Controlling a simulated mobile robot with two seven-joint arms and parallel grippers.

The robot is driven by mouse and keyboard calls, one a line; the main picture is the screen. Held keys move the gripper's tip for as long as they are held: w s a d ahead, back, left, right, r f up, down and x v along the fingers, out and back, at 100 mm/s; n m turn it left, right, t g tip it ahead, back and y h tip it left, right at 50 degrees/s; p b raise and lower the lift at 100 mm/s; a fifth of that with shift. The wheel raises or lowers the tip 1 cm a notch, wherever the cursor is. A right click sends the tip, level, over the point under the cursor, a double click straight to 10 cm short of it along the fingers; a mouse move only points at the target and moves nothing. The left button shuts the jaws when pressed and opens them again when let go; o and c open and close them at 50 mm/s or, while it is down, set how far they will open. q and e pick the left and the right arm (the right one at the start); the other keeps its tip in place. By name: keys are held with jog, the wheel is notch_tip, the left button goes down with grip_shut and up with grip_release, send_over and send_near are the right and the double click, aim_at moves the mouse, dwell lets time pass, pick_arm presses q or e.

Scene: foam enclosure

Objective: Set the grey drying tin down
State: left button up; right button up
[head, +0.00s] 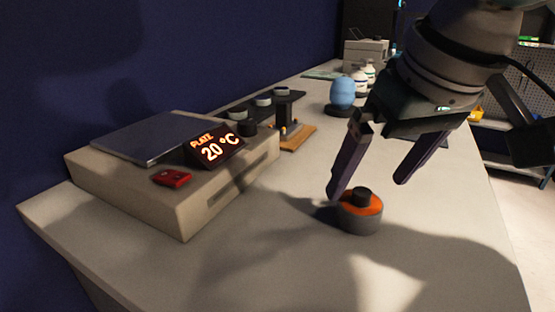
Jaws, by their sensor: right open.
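The grey drying tin (359,222) is a short round tin with an orange top and a dark knob. It stands upright on the pale worktop (290,270), right of the beige device. My right gripper (366,192) is open above and around the tin's top, with one finger to the left of the knob and the other to the right and higher. The fingers look apart from the knob, though the left one overlaps the tin's edge in view. My left gripper is not in view.
Behind are a small stand on a wooden base (298,137), a blue rounded object (342,92) and white bottles (361,80). The front worktop is clear.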

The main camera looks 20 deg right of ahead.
aim_at(363, 191)
jog(key=r+n+g+p, duration=0.1)
jog(key=r+n, duration=0.1)
jog(key=n, duration=0.1)
jog(key=r+n+g+p, duration=0.1)
jog(key=r+n, duration=0.1)
jog(key=n, duration=0.2)
jog(key=w+r+n+g+p, duration=0.1)
jog(key=r+n, duration=0.1)
jog(key=n, duration=0.1)
jog(key=shift+d+r+n+p, duration=0.15)
jog(key=shift+n+p, duration=0.25)
jog(key=n, duration=0.1)
jog(key=n+g, duration=0.1)
jog(key=shift+w+n, duration=0.3)
jog(key=shift+n, duration=0.1)
jog(key=shift+f+n, duration=0.3)
notch_tip(363, 191, down, 10)
jog(key=shift+r+b, duration=0.1)
jog(key=shift+b, duration=0.35)
